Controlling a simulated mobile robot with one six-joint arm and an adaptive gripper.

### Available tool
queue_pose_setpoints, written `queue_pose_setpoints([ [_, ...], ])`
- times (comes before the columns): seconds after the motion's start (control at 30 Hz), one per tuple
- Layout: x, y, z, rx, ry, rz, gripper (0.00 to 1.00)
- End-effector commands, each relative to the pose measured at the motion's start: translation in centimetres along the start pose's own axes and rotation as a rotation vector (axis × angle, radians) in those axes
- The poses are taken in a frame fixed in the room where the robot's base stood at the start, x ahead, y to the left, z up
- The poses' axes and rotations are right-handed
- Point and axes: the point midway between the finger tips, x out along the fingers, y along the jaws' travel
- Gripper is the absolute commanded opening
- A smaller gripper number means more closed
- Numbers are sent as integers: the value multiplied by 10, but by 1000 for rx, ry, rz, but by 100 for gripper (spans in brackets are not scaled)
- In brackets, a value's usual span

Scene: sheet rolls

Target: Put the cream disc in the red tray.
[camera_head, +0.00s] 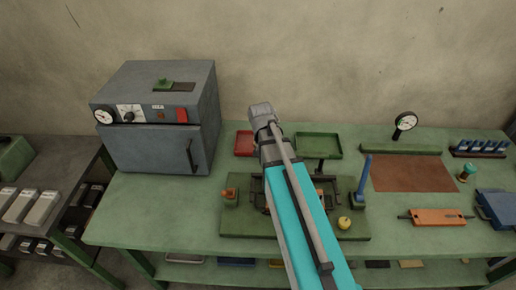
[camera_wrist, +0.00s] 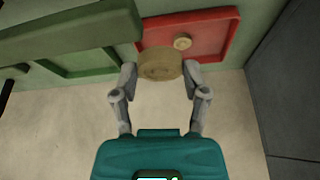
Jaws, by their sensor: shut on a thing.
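The cream disc (camera_wrist: 160,63), a thick tan round piece, is in the wrist view between the two fingertips of my gripper (camera_wrist: 160,75), which is shut on it. The red tray (camera_wrist: 223,63) lies beyond the disc in that view, and the disc overlaps its near edge. I cannot tell the height of the disc above the tray. A small tan round piece (camera_wrist: 183,42) lies inside the tray. In the head view, the red tray (camera_head: 243,143) shows at the back of the bench, left of my arm. My fingers and the disc are hidden there.
A green tray (camera_head: 318,135) is right of the red tray. A large grey oven (camera_head: 150,150) stands to the left. A dark green fixture (camera_head: 240,222) with posts is at the front, with a yellow knob (camera_head: 344,223). The wall is close behind.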

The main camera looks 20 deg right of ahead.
Motion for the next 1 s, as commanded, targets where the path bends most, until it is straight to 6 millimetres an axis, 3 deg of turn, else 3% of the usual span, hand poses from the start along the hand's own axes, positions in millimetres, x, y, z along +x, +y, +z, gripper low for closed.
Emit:
queue_pose_setpoints([
  [0.2, 5, -36, 20, -210, 13, -83, 24],
  [0.4, 5, -57, 31, -340, 29, -131, 24],
  [1.0, 6, -66, 34, -392, 36, -151, 24],
])
